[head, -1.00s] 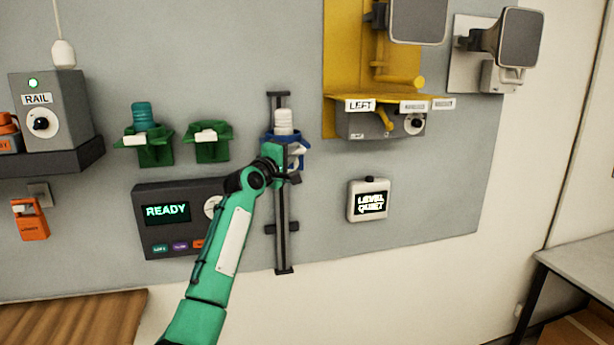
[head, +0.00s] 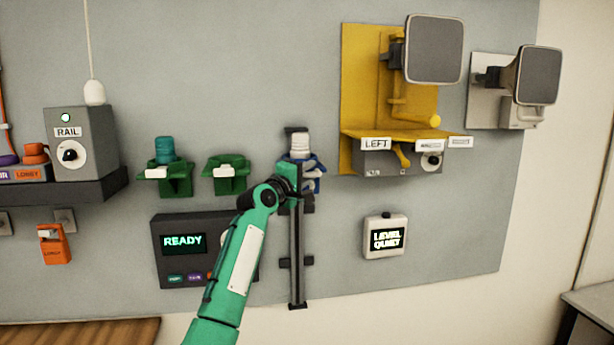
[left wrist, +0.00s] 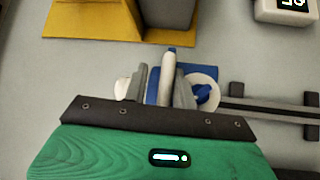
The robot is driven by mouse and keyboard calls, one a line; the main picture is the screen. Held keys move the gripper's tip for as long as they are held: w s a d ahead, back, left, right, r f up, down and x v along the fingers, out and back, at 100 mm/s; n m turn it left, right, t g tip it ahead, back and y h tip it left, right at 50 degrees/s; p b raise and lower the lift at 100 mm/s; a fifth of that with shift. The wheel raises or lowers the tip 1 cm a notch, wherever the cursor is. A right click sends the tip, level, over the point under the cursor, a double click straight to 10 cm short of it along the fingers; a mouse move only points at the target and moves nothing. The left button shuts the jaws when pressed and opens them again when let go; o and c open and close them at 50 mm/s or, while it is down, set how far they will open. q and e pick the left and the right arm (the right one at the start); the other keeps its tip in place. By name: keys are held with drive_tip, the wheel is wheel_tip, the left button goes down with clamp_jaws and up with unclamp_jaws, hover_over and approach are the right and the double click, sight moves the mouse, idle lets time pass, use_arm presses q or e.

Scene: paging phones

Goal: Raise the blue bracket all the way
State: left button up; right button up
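The blue bracket (head: 316,180) sits near the top of a dark upright rail (head: 297,255) on the grey wall panel. A white, ribbed cylinder (head: 299,144) stands upright in it, just in front of the rail's top end. My left gripper (head: 293,182) is at the bracket from the front and hides part of it. In the left wrist view, the grey fingers (left wrist: 162,85) stand either side of a white and blue piece of the bracket (left wrist: 204,97) and look closed on it. My right gripper is not in view.
A yellow shelf (head: 352,135) marked LEFT with a horn speaker (head: 435,50) is close on the right. Two green brackets (head: 226,176) are to the left, one holding a teal cylinder (head: 164,150). A READY display (head: 183,242) and a LEVEL QUIET box (head: 385,237) are lower.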

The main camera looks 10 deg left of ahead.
use_arm(q)
drive_tip(key=shift+f, duration=0.1)
drive_tip(key=shift+s+f, duration=0.15)
drive_tip(key=b+v, duration=0.6)
drive_tip(key=v, duration=0.7)
drive_tip(key=shift+s+a, duration=0.2)
